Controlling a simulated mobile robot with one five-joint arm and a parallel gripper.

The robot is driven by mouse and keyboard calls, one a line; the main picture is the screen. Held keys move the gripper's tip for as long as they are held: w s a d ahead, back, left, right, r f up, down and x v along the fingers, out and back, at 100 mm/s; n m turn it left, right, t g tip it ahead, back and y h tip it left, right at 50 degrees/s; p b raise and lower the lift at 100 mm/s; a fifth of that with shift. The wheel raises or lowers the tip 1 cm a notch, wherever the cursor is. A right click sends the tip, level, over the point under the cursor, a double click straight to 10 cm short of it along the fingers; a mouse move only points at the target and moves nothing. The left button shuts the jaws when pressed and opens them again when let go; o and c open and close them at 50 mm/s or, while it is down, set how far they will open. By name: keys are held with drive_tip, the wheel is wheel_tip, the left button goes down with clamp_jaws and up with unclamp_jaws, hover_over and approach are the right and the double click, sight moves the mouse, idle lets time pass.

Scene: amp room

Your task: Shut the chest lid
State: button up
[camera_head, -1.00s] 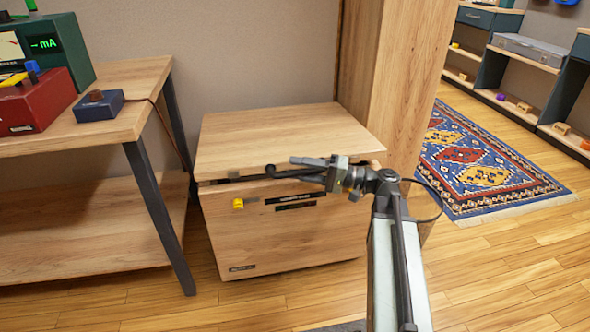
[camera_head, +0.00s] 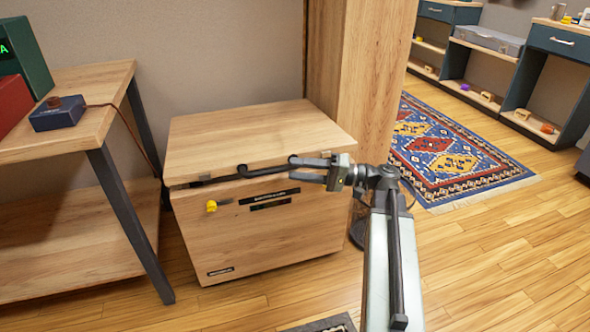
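The wooden chest (camera_head: 265,235) stands on the floor against the wall. Its lid (camera_head: 250,135) lies almost flat, with a narrow dark gap showing under its front edge at the left. A dark bar handle (camera_head: 265,165) runs along the front of the lid. A yellow tab (camera_head: 211,206) and dark labels are on the chest's front. My gripper (camera_head: 291,168) is at the right part of the lid's front edge, by the right end of the handle. Its two fingers look apart, with nothing seen held. Whether they touch the lid or handle I cannot tell.
A wooden table (camera_head: 85,140) with a blue box (camera_head: 58,115) stands at the left. A tall wooden cabinet (camera_head: 360,80) stands just behind the chest's right side. A patterned rug (camera_head: 450,155) and open floor lie to the right, with shelves (camera_head: 490,60) beyond.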

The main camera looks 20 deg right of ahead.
drive_tip(key=s+d+f+b, duration=0.2)
drive_tip(key=d, duration=0.6)
drive_tip(key=shift+s+f+b, duration=0.25)
drive_tip(key=shift+f+b, duration=0.05)
drive_tip(key=shift+a, duration=0.1)
idle(0.6)
